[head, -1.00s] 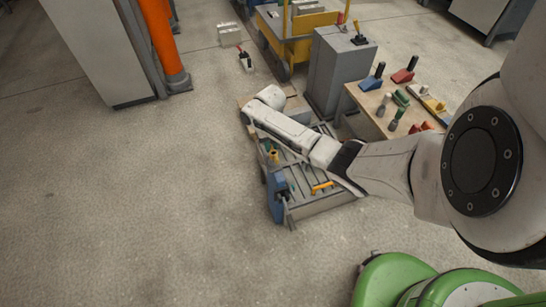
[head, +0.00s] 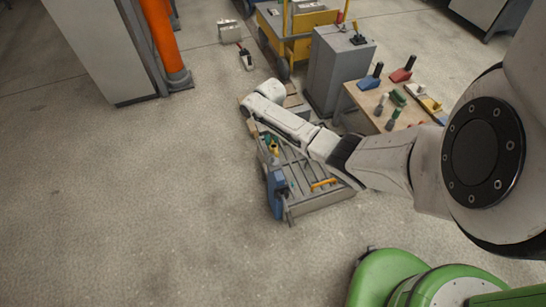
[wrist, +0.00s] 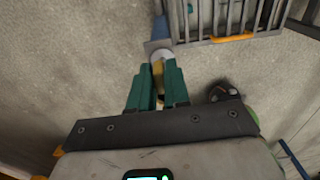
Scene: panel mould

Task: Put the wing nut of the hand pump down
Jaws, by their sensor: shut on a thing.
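My gripper (wrist: 157,85) has green fingers, closed on a small brass-yellow piece (wrist: 157,72), which I take to be the wing nut; the fingers partly hide it. In the head view, my gripper (head: 270,144) shows small below my arm, over the left side of the grey slatted mould (head: 305,205). The blue hand pump (head: 276,195) stands at the mould's near left corner. In the wrist view, a blue part of the pump (wrist: 160,27) shows beyond the fingertips, behind a grey plate (wrist: 157,46). I cannot tell whether the piece touches anything.
An orange handle (head: 323,184) lies on the mould. A wooden-topped bench (head: 365,100) with several tools stands at the right, beside a grey cabinet (head: 338,70). A yellow cart (head: 300,35) is behind. The floor (head: 130,210) at the left is clear.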

